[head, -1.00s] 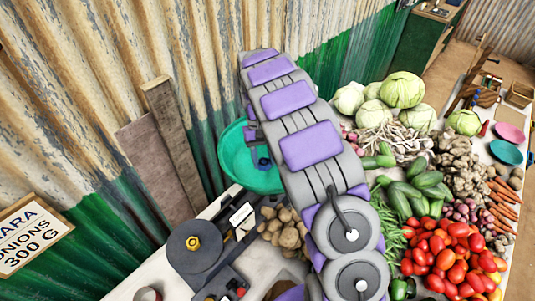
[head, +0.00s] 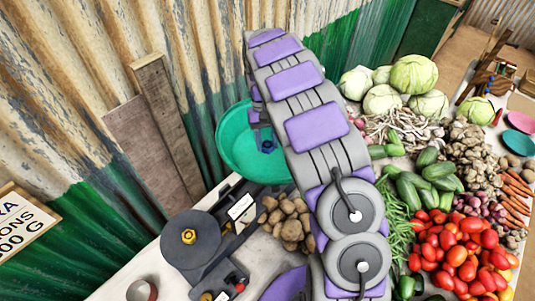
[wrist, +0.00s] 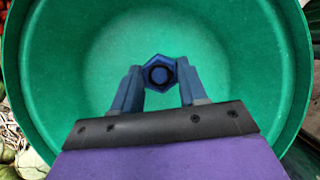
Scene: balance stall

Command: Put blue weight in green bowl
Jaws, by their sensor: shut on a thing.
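The green bowl (head: 228,148) stands at the back of the stall, left of my arm in the head view. In the wrist view the bowl (wrist: 230,60) fills most of the picture. My gripper (wrist: 160,80) is over the bowl's inside, its two fingers shut on the blue weight (wrist: 160,72). The weight is a blue hexagonal piece with a dark round centre. In the head view the weight (head: 267,146) shows small against the bowl's inside. I cannot tell whether it touches the bowl's bottom. My arm hides the bowl's right side.
A dark scale with a round plate (head: 190,238) stands in front of the bowl. Potatoes (head: 288,222) lie beside it. Cabbages (head: 414,74), tomatoes (head: 462,250) and other vegetables crowd the right. A corrugated wall (head: 60,90) rises behind.

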